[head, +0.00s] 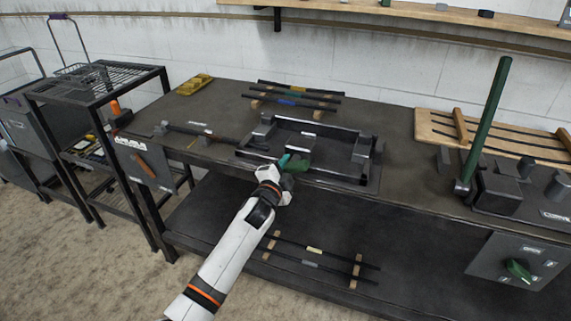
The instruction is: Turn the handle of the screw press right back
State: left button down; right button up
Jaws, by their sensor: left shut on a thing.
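The screw press looks to be the dark metal frame (362,152) on the workbench, in the middle of the head view. A dark green handle (299,163) shows at its front edge. My left gripper (285,168) reaches in from below and is shut on this green handle, at the near side of the frame. The fingers and my white wrist cover part of the handle, so its exact angle is hard to tell. My right gripper is not in view.
A tall green lever (487,115) stands at the right on a dark bending block. A panel (505,258) with a green knob hangs below it. Dark rods (300,91) lie on wooden rests behind the frame. A wire-topped cart (98,83) stands left.

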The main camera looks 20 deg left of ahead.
pick_arm(q)
jog(key=n, duration=0.3)
jog(key=f+n, duration=0.1)
jog(key=n, duration=0.1)
jog(key=shift+d+n+p, duration=0.3)
jog(key=shift+d+p, duration=0.05)
jog(key=n, duration=0.2)
jog(key=n+p, duration=0.1)
jog(key=n, duration=0.1)
jog(key=d+n, duration=0.1)
jog(key=n, duration=0.1)
jog(key=shift+f, duration=0.25)
jog(key=shift+d+n, duration=0.1)
jog(key=shift+n, duration=0.3)
jog(key=c, duration=1.3)
grip_release()
jog(key=shift+s, duration=0.1)
jog(key=s, duration=1.2)
jog(key=shift+a, duration=0.2)
